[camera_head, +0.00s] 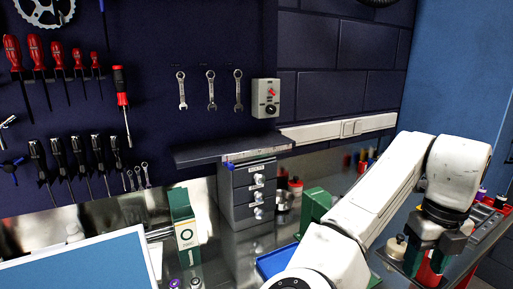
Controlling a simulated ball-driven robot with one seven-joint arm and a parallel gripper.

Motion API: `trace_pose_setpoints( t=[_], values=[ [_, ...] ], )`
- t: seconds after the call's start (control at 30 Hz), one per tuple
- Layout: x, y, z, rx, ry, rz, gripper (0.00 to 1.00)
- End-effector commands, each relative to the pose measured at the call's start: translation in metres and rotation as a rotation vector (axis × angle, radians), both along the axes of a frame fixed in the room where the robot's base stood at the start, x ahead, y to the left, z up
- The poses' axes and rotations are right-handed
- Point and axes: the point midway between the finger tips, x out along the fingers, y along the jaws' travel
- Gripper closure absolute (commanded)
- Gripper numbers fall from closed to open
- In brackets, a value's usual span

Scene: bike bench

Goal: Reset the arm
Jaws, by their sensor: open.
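My white arm (376,189) reaches from the bottom middle up to the right, then bends down at the wrist. My gripper (431,255) points down over the right part of the bench. Its dark fingers are apart. A red object (431,271) shows between and below the fingers. I cannot tell whether the fingers touch it.
A grey drawer unit (247,196) stands mid-bench under a dark shelf (232,149). A green-and-white box (184,226) and a blue panel (75,266) are on the left. A blue tray (275,262) lies by my arm. Several tools hang on the wall.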

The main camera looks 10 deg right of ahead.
Motion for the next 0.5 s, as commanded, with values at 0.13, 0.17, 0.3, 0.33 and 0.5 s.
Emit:
trace_pose_setpoints(
  t=[0.13,0.17,0.3,0.33,0.5],
  values=[
    [-0.004,-0.009,-0.007,-0.034,-0.001,0.044,0.49],
    [-0.005,-0.012,-0.009,-0.042,-0.002,0.055,0.49],
    [-0.01,-0.023,-0.016,-0.084,-0.005,0.115,0.49],
    [-0.011,-0.027,-0.018,-0.097,-0.004,0.133,0.49],
    [-0.021,-0.046,-0.03,-0.175,0.002,0.254,0.49]
  ],
)
